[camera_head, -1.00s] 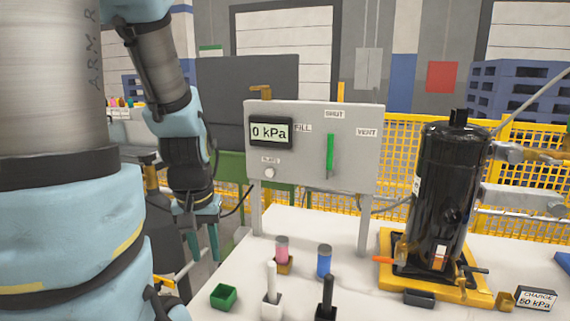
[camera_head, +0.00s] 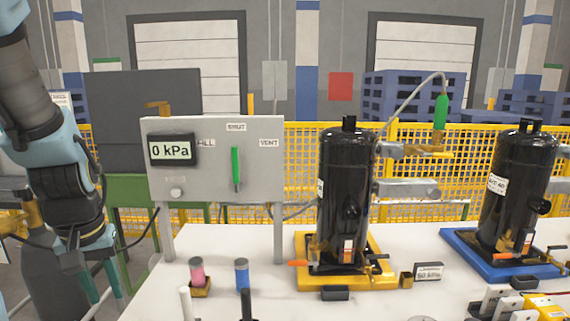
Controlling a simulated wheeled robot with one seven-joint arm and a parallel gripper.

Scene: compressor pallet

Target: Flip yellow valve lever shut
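A black compressor (camera_head: 343,195) stands on a yellow pallet (camera_head: 318,279). At its foot, an orange lever (camera_head: 298,263) sticks out to the left, roughly level. A dark lever (camera_head: 378,257) sits on a brass fitting at its right side.
A grey panel (camera_head: 215,190) reads 0 kPa and has a green lever (camera_head: 236,166) pointing up to SHUT. Pink (camera_head: 197,272) and blue (camera_head: 242,273) cylinders stand on the white table. A second compressor (camera_head: 517,185) on a blue pallet (camera_head: 460,238) is at right.

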